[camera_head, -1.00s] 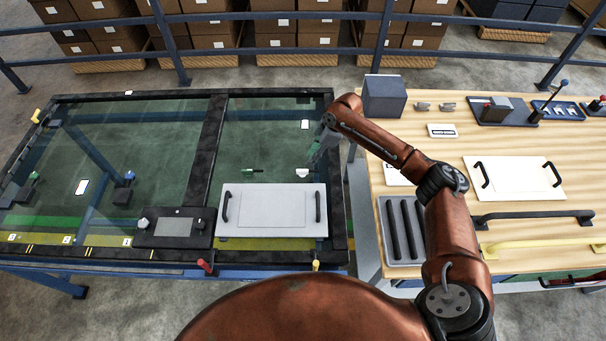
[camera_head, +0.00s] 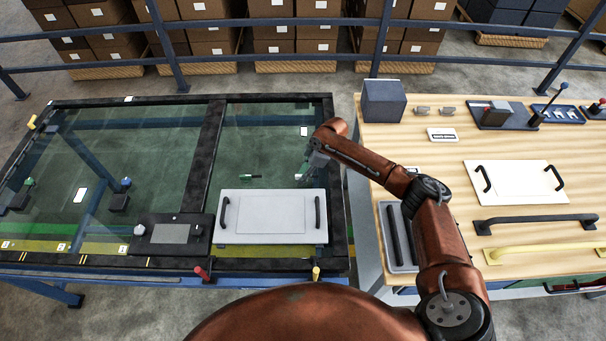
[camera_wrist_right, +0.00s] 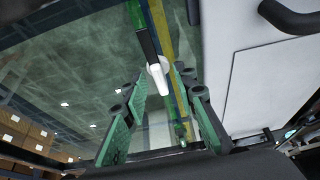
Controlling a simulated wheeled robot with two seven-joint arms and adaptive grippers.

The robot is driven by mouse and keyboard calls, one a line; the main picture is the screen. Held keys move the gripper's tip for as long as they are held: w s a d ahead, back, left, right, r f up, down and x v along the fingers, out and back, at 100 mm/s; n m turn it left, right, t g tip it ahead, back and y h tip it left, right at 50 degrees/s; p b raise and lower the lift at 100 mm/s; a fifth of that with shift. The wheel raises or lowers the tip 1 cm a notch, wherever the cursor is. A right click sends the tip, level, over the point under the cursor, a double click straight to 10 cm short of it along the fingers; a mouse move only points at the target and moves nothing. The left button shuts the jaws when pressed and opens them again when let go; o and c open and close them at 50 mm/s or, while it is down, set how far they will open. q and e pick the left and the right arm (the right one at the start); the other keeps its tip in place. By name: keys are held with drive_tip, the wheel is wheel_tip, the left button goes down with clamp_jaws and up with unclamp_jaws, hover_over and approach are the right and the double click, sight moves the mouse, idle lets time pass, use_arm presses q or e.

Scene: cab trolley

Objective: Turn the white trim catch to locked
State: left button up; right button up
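The white trim catch (camera_wrist_right: 158,76) shows in the right wrist view as a small white piece between and just beyond the fingertips. In the head view the gripper largely covers it, above the pale panel's upper right part. My right gripper (camera_wrist_right: 160,88) is open, with its green-padded fingers on either side of the catch; I cannot tell whether they touch it. In the head view my right gripper (camera_head: 304,174) hangs over the glass section. My left gripper is not in view.
A green and black piece (camera_head: 251,177) lies left of the catch. The pale panel (camera_head: 240,230) with two dark handles (camera_head: 318,212) sits just below. A black box with a grey screen (camera_head: 170,234) stands left of the panel. The wooden bench (camera_head: 440,170) is to the right.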

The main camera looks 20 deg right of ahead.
clamp_jaws()
idle(0.4)
